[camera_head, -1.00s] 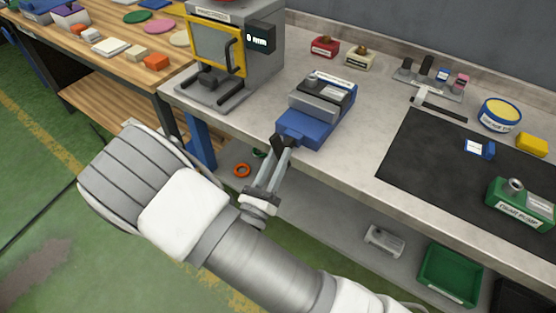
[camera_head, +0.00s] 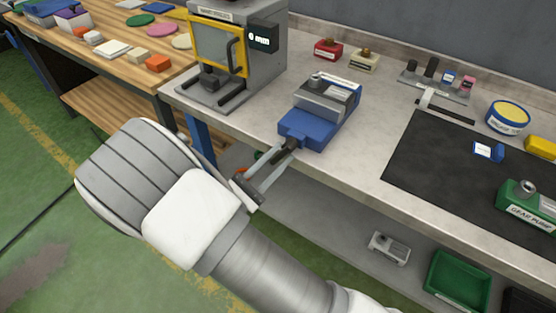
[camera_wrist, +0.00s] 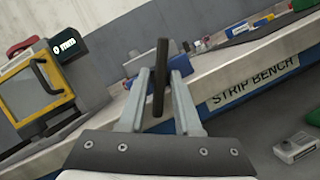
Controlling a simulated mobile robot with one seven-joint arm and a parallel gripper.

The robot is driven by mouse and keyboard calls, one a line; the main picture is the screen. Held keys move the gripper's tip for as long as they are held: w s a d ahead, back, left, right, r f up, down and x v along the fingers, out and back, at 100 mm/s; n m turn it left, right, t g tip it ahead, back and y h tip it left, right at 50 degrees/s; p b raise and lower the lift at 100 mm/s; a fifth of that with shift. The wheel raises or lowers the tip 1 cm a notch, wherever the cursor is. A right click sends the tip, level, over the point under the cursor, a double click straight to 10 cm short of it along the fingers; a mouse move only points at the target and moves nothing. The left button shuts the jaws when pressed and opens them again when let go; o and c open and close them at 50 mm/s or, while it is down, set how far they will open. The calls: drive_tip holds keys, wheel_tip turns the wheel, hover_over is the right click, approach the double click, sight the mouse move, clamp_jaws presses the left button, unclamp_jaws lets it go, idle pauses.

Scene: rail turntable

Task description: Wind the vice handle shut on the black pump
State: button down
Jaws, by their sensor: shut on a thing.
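The blue vice (camera_head: 306,130) stands at the bench's front edge, with grey jaws (camera_head: 325,98) on top. A dark part with a pale label shows at the jaws' back; I cannot tell if it is the black pump or how tightly it is held. The black vice handle (camera_head: 289,145) sticks out at the vice's front. My gripper (camera_head: 284,152) is shut on the handle from the front left. In the wrist view, the black handle bar (camera_wrist: 160,78) stands between the two grey fingers of my gripper (camera_wrist: 160,82), slightly tilted.
A press with a yellow-framed window (camera_head: 218,47) stands left of the vice. A black mat (camera_head: 435,165), a green gear pump (camera_head: 527,208) and a blue-and-yellow tin (camera_head: 508,116) lie to the right. Below is a shelf with a green bin (camera_head: 457,280).

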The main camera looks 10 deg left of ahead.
drive_tip(key=m+g, duration=0.1)
drive_tip(key=m, duration=0.2)
drive_tip(key=m+g+h+b, duration=0.1)
drive_tip(key=m, duration=0.3)
drive_tip(key=shift+a+g, duration=0.1)
drive_tip(key=shift+g, duration=0.3)
drive_tip(key=m+g+b, duration=0.1)
drive_tip(key=m, duration=0.2)
drive_tip(key=m+g+b, duration=0.1)
drive_tip(key=m, duration=0.1)
drive_tip(key=shift+r+m+y+b, duration=0.1)
drive_tip(key=shift+m+y+b, duration=0.25)
drive_tip(key=shift+m+y, duration=0.05)
drive_tip(key=m+g+y+b, duration=0.1)
drive_tip(key=m+b, duration=0.3)
drive_tip(key=shift+m+y, duration=0.3)
drive_tip(key=shift+y, duration=0.1)
drive_tip(key=m+y+b, duration=0.1)
drive_tip(key=m+b, duration=0.1)
drive_tip(key=b, duration=0.1)
drive_tip(key=shift+r+g, duration=0.15)
drive_tip(key=shift+g, duration=0.15)
drive_tip(key=shift+r+m+y+b, duration=0.15)
drive_tip(key=shift+m+y+b, duration=0.15)
drive_tip(key=shift+m+b, duration=0.4)
drive_tip(key=c, duration=0.8)
unclamp_jaws()
drive_tip(key=shift+c, duration=0.2)
drive_tip(key=shift+r, duration=0.1)
